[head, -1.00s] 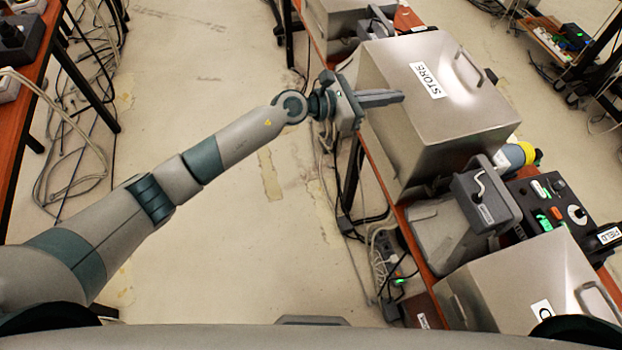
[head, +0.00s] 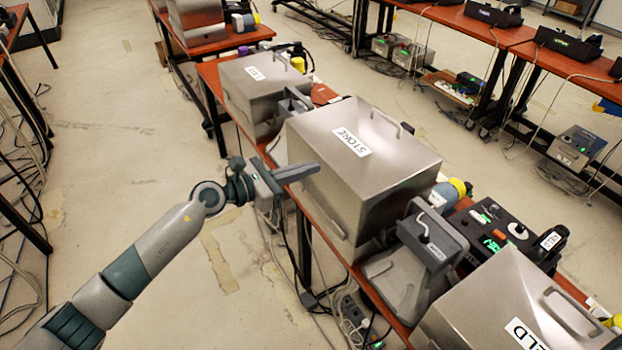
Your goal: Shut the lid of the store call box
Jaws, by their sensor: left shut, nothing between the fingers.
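The store call box is a large brushed-metal box (head: 375,170) with a white STORE label (head: 351,142) and a bar handle (head: 386,124) on top. It stands on a narrow orange-red table, and its lid looks down, with no gap that I can see. My left gripper (head: 312,170) is shut and empty. Its fingers point right and overlap the box's left edge in the head view. I cannot tell whether they touch it. My right gripper is not in view.
A similar metal box (head: 262,88) stands behind on the left, and another labelled box (head: 520,310) is at the front right. A grey phone unit (head: 430,240) and a black control panel (head: 495,232) sit between. Cables hang below the table; floor at left is open.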

